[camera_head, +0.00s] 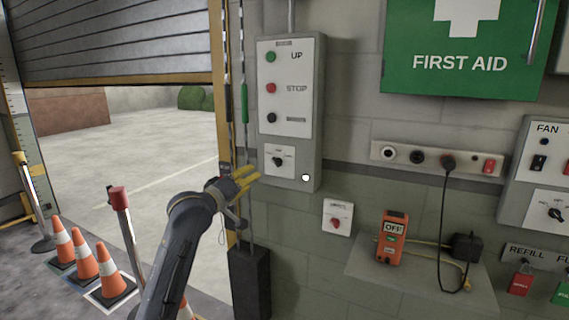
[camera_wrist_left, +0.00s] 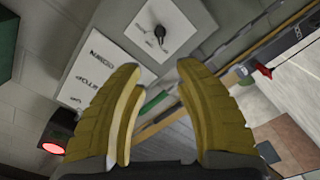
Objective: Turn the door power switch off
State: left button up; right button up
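A grey door control box (camera_head: 308,75) hangs on the wall by the roller door. Its small lower plate (camera_head: 288,152) carries a dark rotary switch (camera_head: 278,161). In the left wrist view this switch (camera_wrist_left: 160,32) shows as a black knob on a white plate, beyond the fingertips; its labels are too blurred to read. My left gripper (camera_head: 247,178) has yellow fingers and is left of and a little below the switch in the head view. In the left wrist view the gripper (camera_wrist_left: 159,68) is open and empty, with the knob apart from both fingers. My right gripper is in neither view.
The box's upper panel has UP (camera_head: 271,57), STOP (camera_head: 271,88) and black (camera_head: 272,118) buttons. A red knob plate (camera_head: 337,218) sits below right. An orange OFF handset (camera_head: 391,238) stands on a ledge. Orange cones (camera_head: 84,262) and a red-topped post (camera_head: 118,198) are left.

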aim_at(274, 162)
pick_arm(q)
jog(key=x, duration=1.7)
jog(key=shift+w+r, duration=0.1)
jog(key=shift+w, duration=0.05)
jog(key=shift+o, duration=0.2)
grip_shut()
